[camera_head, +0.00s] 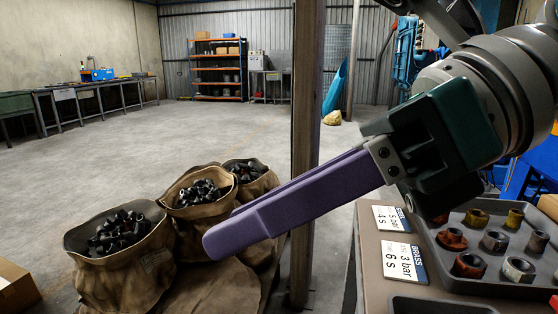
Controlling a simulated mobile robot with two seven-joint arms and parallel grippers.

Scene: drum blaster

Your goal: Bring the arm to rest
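My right gripper (222,240) reaches in from the upper right, its long purple fingers pointing down and to the left. I see the fingers from the side, one covering the other, so the gap between them is hidden. No object shows at the fingertips. The fingertips are in front of the brown sacks in the picture, and I cannot tell how far apart they are. My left gripper is not in view.
Sacks of dark metal parts, (118,270), (200,225) and (262,195), stand at the left. A wooden post (305,120) rises behind my fingers. A tray (470,285) of rusty nuts and fittings and two label cards, (391,219) and (404,262), lie at the lower right.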

